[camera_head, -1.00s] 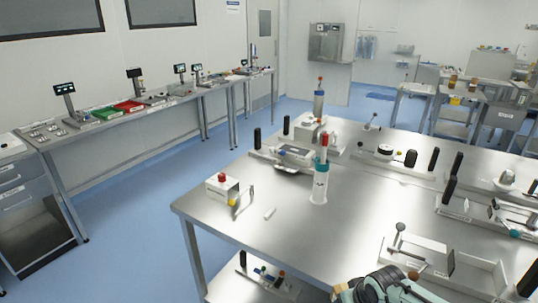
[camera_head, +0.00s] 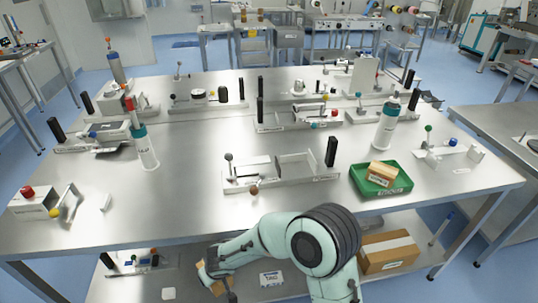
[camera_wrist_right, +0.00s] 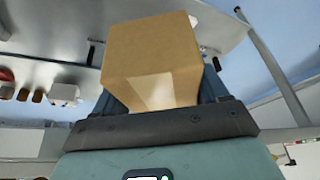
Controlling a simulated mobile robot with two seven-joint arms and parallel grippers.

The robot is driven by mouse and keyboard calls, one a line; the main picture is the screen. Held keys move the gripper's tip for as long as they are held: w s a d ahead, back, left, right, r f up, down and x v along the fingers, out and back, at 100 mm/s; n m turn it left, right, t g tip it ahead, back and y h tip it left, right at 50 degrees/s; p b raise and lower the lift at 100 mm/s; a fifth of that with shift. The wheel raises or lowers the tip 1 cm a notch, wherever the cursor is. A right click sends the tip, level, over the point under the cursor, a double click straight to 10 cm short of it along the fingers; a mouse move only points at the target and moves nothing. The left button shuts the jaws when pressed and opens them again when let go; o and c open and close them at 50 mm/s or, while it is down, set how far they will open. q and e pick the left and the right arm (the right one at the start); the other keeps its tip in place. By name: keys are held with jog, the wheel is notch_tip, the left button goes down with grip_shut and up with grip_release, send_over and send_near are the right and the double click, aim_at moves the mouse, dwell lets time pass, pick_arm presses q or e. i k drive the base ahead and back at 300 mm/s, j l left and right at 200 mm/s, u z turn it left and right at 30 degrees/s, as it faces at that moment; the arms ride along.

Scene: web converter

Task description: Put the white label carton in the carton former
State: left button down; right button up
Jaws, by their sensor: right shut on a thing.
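My right gripper (camera_head: 214,272) is low in front of the table's near edge in the head view. It is shut on a brown carton (camera_head: 205,278), whose lower part is partly hidden. In the right wrist view the carton (camera_wrist_right: 150,50) fills the space between the fingers, with a pale strip on its near face. A white fixture with an upright plate, a lever and a black post (camera_head: 280,172) stands at the table's near middle, apart from the carton. I cannot tell for certain that it is the carton former. My left gripper is out of view.
A green tray (camera_head: 394,189) holding a small brown carton (camera_head: 381,173) stands right of the fixture. A larger carton (camera_head: 388,252) is on the lower shelf.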

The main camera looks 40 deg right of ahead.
aim_at(295, 170)
jog(key=k+l, duration=0.15)
jog(key=l, duration=0.25)
jog(key=k+l, duration=0.2)
jog(key=l, duration=0.2)
jog(key=k+l, duration=0.15)
jog(key=l, duration=0.25)
jog(key=k+l, duration=0.15)
jog(key=l, duration=0.25)
